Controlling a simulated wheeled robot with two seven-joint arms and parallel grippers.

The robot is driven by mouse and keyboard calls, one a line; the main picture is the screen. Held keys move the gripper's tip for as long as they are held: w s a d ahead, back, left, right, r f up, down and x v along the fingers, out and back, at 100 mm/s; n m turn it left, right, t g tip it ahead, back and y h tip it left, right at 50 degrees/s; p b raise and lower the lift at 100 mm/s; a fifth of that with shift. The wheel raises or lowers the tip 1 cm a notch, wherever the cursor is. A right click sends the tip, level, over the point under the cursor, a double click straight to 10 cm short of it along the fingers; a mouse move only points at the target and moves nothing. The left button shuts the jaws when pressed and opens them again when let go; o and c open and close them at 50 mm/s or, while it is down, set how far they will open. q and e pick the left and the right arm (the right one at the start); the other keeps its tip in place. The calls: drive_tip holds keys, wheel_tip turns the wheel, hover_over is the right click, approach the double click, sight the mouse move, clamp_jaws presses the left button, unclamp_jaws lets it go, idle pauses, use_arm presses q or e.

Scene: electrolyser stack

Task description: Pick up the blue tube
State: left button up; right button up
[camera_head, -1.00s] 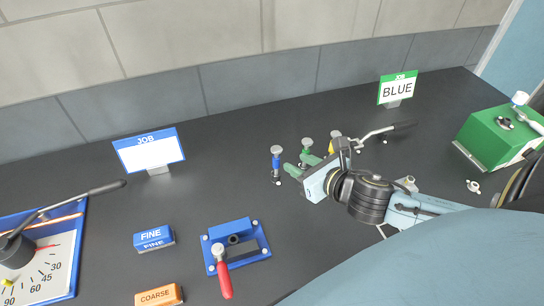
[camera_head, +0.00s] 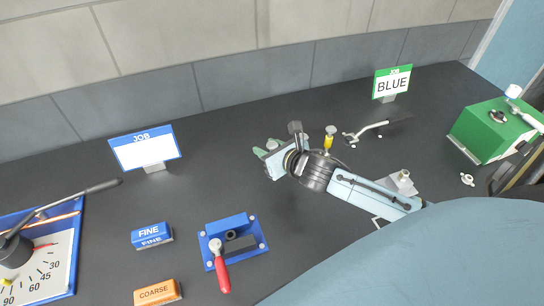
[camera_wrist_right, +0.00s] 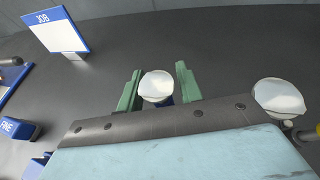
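The blue tube (camera_wrist_right: 168,100) shows in the right wrist view as a pale round cap with a little blue below it. My right gripper (camera_wrist_right: 159,87) is open, with one green finger on each side of that cap and gaps visible on both sides. In the head view, my right gripper (camera_head: 267,147) and wrist cover most of the blue tube. A yellow tube (camera_head: 329,138) stands to the right of my wrist. My left gripper is out of view.
A green-edged sign reading BLUE (camera_head: 392,84) stands at the back right, near a lever (camera_head: 372,129). A blank blue-edged JOB sign (camera_head: 146,149) stands left. A blue fixture with a red handle (camera_head: 222,275) sits in front. A green box (camera_head: 492,132) is far right.

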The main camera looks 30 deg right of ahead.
clamp_jaws()
idle(0.3)
